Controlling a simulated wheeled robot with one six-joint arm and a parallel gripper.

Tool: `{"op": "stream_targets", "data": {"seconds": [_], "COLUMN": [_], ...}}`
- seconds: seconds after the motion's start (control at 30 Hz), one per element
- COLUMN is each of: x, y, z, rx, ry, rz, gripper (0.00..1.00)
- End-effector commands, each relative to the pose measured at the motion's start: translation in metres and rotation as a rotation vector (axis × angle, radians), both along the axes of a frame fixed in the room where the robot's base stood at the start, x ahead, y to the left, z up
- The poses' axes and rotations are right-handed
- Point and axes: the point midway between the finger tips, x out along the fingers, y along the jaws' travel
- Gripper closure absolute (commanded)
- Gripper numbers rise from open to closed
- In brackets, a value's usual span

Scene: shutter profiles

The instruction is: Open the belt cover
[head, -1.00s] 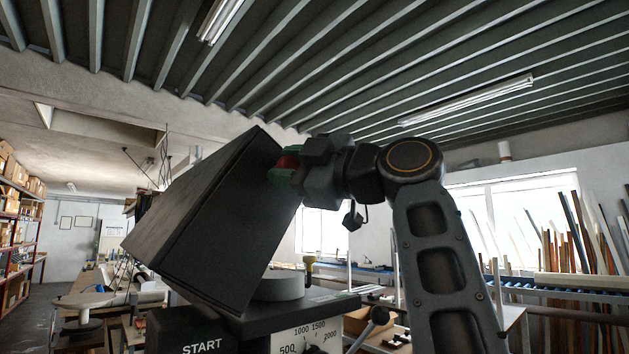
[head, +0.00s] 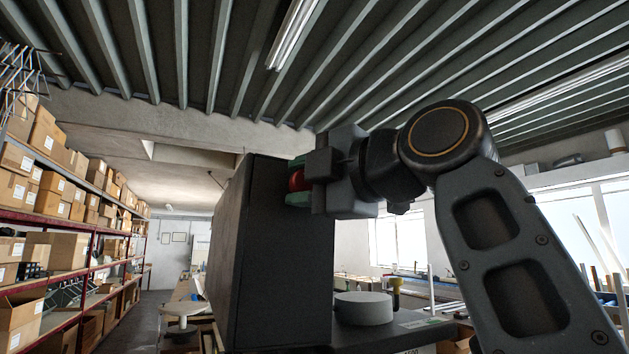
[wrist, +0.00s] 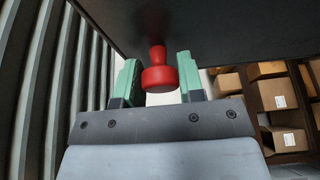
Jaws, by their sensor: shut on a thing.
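The belt cover (head: 285,265) is a large dark box. It stands steeply raised at the centre of the head view, and its dark underside fills the top of the wrist view (wrist: 230,28). A red knob (wrist: 159,78) sticks out from the cover. My gripper (head: 297,181) has its green fingers on both sides of the knob and is shut on it, near the top right of the cover. A pale round disc (head: 363,308) lies exposed on the dark machine top (head: 385,335) below. The cover's hinge is hidden.
Shelves with cardboard boxes (head: 75,205) stand at the left, with an aisle beside them. A small yellow-topped post (head: 396,285) stands right of the disc. Workbenches and windows are behind my arm at the right.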

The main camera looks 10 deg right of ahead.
Motion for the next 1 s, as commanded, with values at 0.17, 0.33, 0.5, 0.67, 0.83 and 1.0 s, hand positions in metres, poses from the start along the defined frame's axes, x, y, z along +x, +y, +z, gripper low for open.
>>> {"op": "stream_targets", "data": {"seconds": [0.17,0.33,0.5,0.67,0.83,1.0], "x": [-0.0010,-0.0009,-0.0007,-0.0004,-0.0003,-0.0006], "y": [-0.0001,-0.0004,-0.0003,-0.0002,0.0000,-0.0005], "z": [0.0020,0.0020,0.0015,0.0010,0.0005,0.0002], "rx": [0.000,0.001,0.000,-0.001,-0.001,-0.001], "ry": [-0.008,-0.008,-0.006,-0.004,-0.003,-0.002], "rz": [-0.003,-0.004,-0.003,-0.003,-0.002,-0.002], "gripper": [1.00,1.00,0.49,0.39,0.39,0.39]}}
